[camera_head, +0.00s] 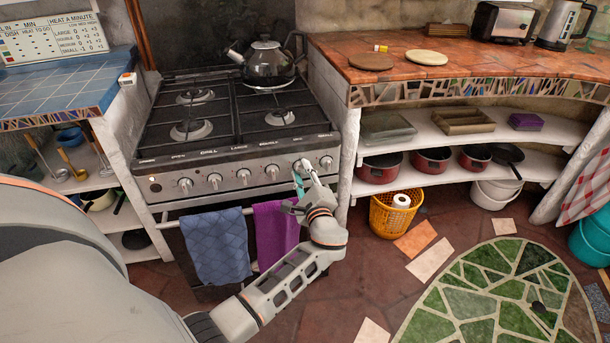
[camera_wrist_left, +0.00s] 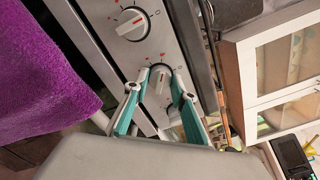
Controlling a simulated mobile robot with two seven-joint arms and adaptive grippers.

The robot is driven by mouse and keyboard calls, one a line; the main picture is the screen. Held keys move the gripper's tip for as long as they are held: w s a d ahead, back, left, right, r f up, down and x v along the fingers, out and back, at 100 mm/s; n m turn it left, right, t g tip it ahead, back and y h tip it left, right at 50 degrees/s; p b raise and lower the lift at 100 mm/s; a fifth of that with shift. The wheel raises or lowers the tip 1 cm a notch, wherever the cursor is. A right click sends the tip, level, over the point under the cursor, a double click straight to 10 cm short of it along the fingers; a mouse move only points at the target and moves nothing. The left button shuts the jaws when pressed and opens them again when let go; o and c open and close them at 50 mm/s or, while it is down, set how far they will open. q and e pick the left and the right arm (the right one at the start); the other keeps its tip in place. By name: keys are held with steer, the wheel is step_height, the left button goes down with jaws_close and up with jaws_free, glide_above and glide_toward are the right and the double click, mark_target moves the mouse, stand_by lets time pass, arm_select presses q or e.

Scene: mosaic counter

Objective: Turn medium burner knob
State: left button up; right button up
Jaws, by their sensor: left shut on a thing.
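The stove (camera_head: 230,160) has a row of silver knobs along its front panel. My left gripper (camera_head: 304,174) is at the second knob from the right. In the left wrist view its two teal-lined fingers (camera_wrist_left: 158,98) are on either side of a pale round knob (camera_wrist_left: 160,82), shut on it; the fingertips reach the panel. A neighbouring knob (camera_wrist_left: 132,23) with red marks around it is free of the gripper. The rightmost knob (camera_head: 326,162) is beside the gripper in the head view. The labels above the knobs are too small to read surely. My right gripper is not in view.
A blue towel (camera_head: 216,246) and a purple towel (camera_head: 275,230) hang from the oven rail below the knobs. A dark kettle (camera_head: 266,62) stands on the back right burner. A yellow basket (camera_head: 392,218) sits on the floor right of the stove.

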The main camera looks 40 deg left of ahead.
arm_select(q)
steer(key=shift+n, duration=0.5)
steer(key=shift+b, duration=0.3)
steer(key=o, duration=1.1)
steer(key=shift+a, duration=0.1)
steer(key=v, duration=1.2)
jaws_close()
